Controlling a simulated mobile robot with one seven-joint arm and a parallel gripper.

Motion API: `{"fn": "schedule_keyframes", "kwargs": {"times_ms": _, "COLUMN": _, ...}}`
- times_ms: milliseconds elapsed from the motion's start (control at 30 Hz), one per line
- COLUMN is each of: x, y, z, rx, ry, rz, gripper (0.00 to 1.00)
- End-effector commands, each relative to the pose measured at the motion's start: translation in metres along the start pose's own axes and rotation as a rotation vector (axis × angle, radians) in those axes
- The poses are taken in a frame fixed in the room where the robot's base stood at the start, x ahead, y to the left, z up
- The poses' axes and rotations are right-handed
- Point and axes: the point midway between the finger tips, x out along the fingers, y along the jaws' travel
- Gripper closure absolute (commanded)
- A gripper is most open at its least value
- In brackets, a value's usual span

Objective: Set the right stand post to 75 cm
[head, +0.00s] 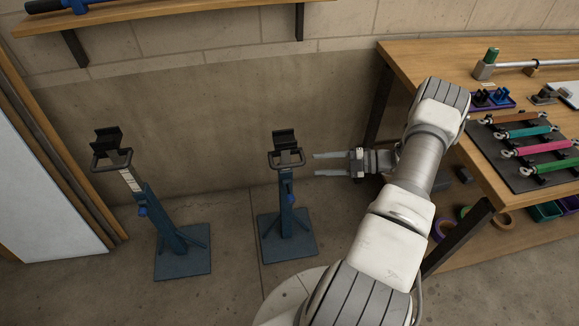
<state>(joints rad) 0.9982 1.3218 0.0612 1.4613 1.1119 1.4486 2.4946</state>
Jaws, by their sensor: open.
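Two blue stands are on the concrete floor. The right stand (288,220) has a square base, a short upright post and a dark cradle (285,140) on top, with a loop handle (286,160) just below it. A blue knob (290,198) sits on its post. The left stand (172,235) shows a longer pale scale strip (131,180) above its sleeve, so its post looks raised higher. No scale figures can be read. My gripper (315,164) is open and empty, its two fingers pointing left, just right of the right stand's handle and apart from it.
A wooden workbench (405,58) stands at the right, with coloured shock-like parts (530,132) on a dark mat and bins below. A wall shelf (150,14) is above the stands. A white panel (40,180) leans at the left. Floor between the stands is clear.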

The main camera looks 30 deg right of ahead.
Motion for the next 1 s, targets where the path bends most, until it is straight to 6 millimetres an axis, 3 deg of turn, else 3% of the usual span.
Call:
{"fn": "schedule_keyframes", "kwargs": {"times_ms": 300, "x": 0.070, "y": -0.001, "z": 0.000, "rx": -0.001, "ry": 0.002, "rz": -0.001, "gripper": 0.50}}
{"fn": "schedule_keyframes", "kwargs": {"times_ms": 500, "x": 0.095, "y": -0.001, "z": 0.000, "rx": -0.001, "ry": 0.001, "rz": -0.001, "gripper": 0.50}}
{"fn": "schedule_keyframes", "kwargs": {"times_ms": 900, "x": 0.104, "y": 0.000, "z": 0.000, "rx": -0.001, "ry": -0.001, "rz": -0.001, "gripper": 0.50}}
{"fn": "schedule_keyframes", "kwargs": {"times_ms": 1000, "x": 0.104, "y": 0.000, "z": 0.000, "rx": -0.001, "ry": -0.001, "rz": -0.001, "gripper": 0.65}}
